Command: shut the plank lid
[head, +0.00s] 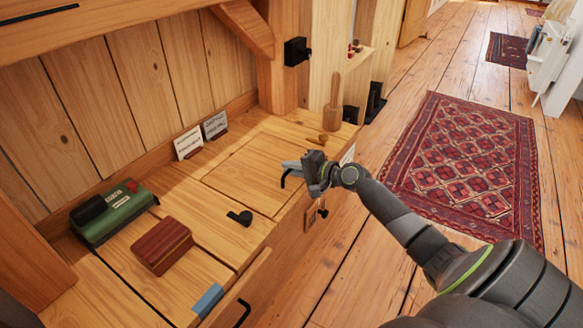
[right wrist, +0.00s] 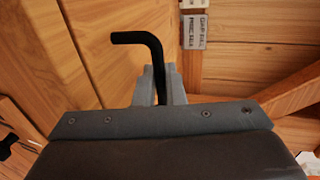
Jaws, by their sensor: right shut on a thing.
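The plank lid (head: 245,175) is a pale wooden panel with dark seams, set in the wooden bench top. It looks flat or nearly so; I cannot tell whether a small gap remains at its edge. My right gripper (head: 291,168) is at the lid's right edge, shut on a black bent handle (head: 284,180). In the right wrist view the handle (right wrist: 153,52) rises between the grey fingers (right wrist: 159,86) and bends to the left, with wood behind it. The gripper hides part of the lid's edge. My left gripper is not in view.
A green box (head: 118,218), a red-brown block (head: 162,246), a black latch-like piece (head: 240,217) and a blue piece (head: 208,299) lie on the bench's near left. Two small cards (head: 188,142) stand at the back. A red rug (head: 465,165) covers floor at right.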

